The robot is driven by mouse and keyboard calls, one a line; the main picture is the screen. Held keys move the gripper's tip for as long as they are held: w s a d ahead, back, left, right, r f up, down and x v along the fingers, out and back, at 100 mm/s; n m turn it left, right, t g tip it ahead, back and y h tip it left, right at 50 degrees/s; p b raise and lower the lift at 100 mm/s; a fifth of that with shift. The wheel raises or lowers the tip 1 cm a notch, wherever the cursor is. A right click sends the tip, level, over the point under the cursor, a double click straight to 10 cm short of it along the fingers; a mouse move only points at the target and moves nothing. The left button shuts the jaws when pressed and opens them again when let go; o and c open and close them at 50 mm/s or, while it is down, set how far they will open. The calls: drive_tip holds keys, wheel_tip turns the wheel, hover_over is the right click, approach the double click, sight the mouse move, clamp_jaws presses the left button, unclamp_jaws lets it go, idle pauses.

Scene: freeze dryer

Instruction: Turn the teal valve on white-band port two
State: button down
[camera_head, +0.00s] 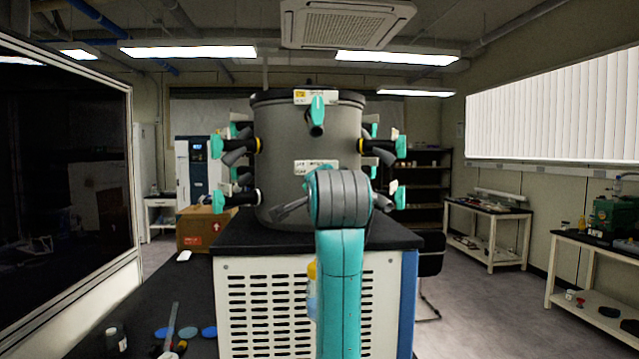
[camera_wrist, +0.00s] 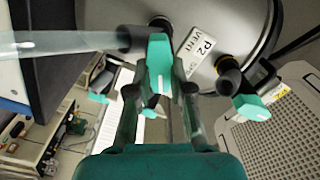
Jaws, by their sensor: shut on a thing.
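In the wrist view, my gripper (camera_wrist: 158,88) has its two fingers on either side of a teal valve handle (camera_wrist: 159,54) and is shut on it. The handle sits on a dark port stub beside a white label (camera_wrist: 196,48) reading "P2 VENT" on the grey drum. A translucent tube (camera_wrist: 60,43) runs in from the left to this port.
Other teal valves stand close by, one on the right (camera_wrist: 250,107) in the wrist view. In the head view, a yellow-banded upper valve (camera_head: 317,112) and side valves (camera_head: 218,201) ring the drum. A black bench (camera_head: 150,300) with small items lies at left; open floor is at right.

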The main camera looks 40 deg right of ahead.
idle(0.3)
drive_tip(key=c, duration=1)
unclamp_jaws()
drive_tip(key=shift+c, duration=0.2)
drive_tip(key=v, duration=1.2)
